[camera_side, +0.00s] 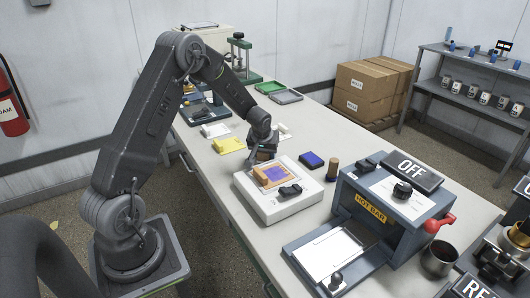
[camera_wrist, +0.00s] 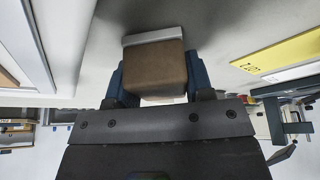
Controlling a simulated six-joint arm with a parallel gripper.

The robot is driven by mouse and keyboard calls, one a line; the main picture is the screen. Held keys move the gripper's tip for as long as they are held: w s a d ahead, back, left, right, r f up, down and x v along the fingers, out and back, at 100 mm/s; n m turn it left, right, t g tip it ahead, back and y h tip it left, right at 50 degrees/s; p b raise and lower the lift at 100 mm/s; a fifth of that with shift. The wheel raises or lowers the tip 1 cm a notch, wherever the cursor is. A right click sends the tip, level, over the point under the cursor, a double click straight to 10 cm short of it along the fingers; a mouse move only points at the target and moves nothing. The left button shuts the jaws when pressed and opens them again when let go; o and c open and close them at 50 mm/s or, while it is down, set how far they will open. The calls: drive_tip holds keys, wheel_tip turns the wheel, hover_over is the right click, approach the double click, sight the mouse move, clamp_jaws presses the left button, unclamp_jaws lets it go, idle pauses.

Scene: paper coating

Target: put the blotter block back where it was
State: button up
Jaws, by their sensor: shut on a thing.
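In the wrist view, a brown block (camera_wrist: 155,72) with a pale grey strip along one edge sits between my gripper's (camera_wrist: 157,80) two blue fingers. I take it to be the blotter block. In the side view, my gripper (camera_side: 262,150) is low over the table, just behind a white press-like plate (camera_side: 255,200), with the block (camera_side: 264,154) partly hidden in its fingers. I cannot tell whether the block touches the table.
A dark blue pad (camera_side: 311,159) and a brown cylinder (camera_side: 333,169) stand right of the plate. The grey hot bar machine (camera_side: 385,205) is at front right, beside a metal cup (camera_side: 439,258). Yellow pads (camera_side: 229,145) lie left of my gripper. Trays (camera_side: 285,96) lie farther back.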

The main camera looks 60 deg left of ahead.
drive_tip(key=shift+f, duration=0.15)
drive_tip(key=o, duration=0.9)
drive_tip(key=v, duration=1.2)
drive_tip(key=s+d+r+m+t, duration=0.1)
drive_tip(key=s+d+r+m, duration=0.15)
drive_tip(key=d+r, duration=0.3)
drive_tip(key=s+d+r+m, duration=0.1)
drive_tip(key=s+d+r, duration=0.35)
drive_tip(key=d, duration=0.25)
drive_tip(key=s+d+r+m+h, duration=0.1)
drive_tip(key=s+d+m, duration=0.1)
drive_tip(key=s+d, duration=0.3)
drive_tip(key=s+d+r+m+t+h, duration=0.1)
drive_tip(key=s+d+r+m+h, duration=0.1)
drive_tip(key=s+d, duration=0.4)
drive_tip(key=s+m, duration=0.1)
drive_tip(key=s, duration=0.3)
drive_tip(key=shift+s+d, duration=0.2)
drive_tip(key=shift+s, duration=0.05)
